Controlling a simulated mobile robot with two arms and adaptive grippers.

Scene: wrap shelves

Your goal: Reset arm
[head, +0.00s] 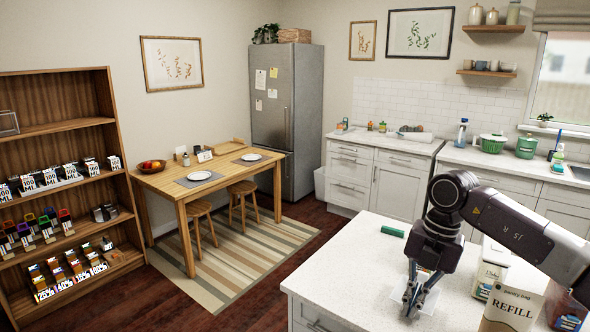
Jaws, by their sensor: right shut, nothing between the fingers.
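My right gripper (411,302) comes in from the right on a dark arm and points down over the white counter (345,262). Its fingers are shut and hold nothing. Its tips are close to a clear, pale flat item (384,296) on the counter; I cannot tell whether they touch it. My left gripper is not in view.
A green block (392,231) lies on the counter left of my arm. A REFILL bag (512,306) and a white container (490,270) stand right of the gripper. A wooden shelf (60,128), a dining table (165,187) and a fridge (286,120) stand farther off.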

